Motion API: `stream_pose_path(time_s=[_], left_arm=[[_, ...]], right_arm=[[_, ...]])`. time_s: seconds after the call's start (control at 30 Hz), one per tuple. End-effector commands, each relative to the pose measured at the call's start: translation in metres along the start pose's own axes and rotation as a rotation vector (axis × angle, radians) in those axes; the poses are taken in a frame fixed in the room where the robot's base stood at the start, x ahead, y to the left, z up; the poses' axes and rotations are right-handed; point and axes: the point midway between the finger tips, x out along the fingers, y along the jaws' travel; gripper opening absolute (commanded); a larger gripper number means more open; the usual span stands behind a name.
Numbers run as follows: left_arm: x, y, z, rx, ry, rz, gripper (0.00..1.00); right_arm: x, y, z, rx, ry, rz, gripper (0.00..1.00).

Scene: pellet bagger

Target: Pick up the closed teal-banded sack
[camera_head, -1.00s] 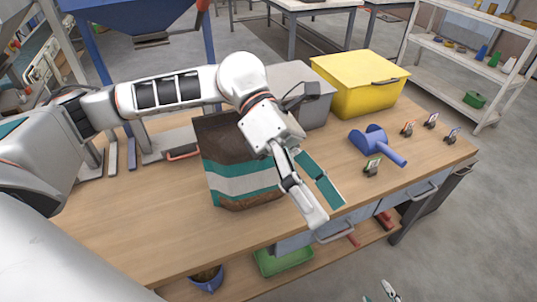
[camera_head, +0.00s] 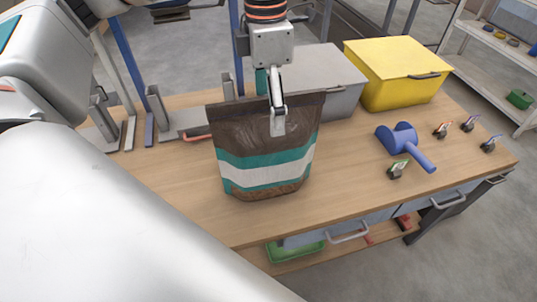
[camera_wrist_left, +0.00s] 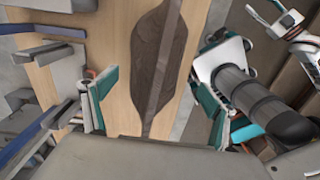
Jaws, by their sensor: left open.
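The closed sack (camera_head: 265,174), brown with a teal and white band, stands upright on the workbench. My left gripper (camera_head: 270,103) is open at its top edge, one finger in front of the sack and the other mostly hidden behind it. In the left wrist view the sack's dark top seam (camera_wrist_left: 158,70) runs between the two spread, teal-padded fingers, with gaps on both sides. White parts at the upper right of that view may belong to my right gripper (camera_wrist_left: 284,20), but its jaws are unclear.
A grey bin (camera_head: 340,75) stands close behind the sack, with a yellow lidded box (camera_head: 395,75) to its right. A blue scoop (camera_head: 405,145) and several small clips lie on the right. Metal stands are on the left. The bench front (camera_head: 240,225) is clear.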

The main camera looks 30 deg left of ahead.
Motion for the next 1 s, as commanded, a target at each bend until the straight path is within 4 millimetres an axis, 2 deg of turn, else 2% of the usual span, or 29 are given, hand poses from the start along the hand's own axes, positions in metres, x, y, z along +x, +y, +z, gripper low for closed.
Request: stream_pose_path(time_s=[0.43, 0.7, 1.0], left_arm=[[0.043, 0.005, -0.002, -0.001, 0.019, 0.033, 0.86], [0.078, 0.008, -0.001, -0.001, 0.019, 0.032, 0.86], [0.083, 0.009, 0.000, 0.000, 0.016, 0.034, 0.86]], right_arm=[[-0.004, 0.002, 0.003, 0.034, -0.004, 0.010, 0.40], [-0.004, 0.002, 0.001, 0.033, -0.003, 0.010, 0.40], [-0.004, 0.002, 0.001, 0.033, -0.003, 0.010, 0.40]])
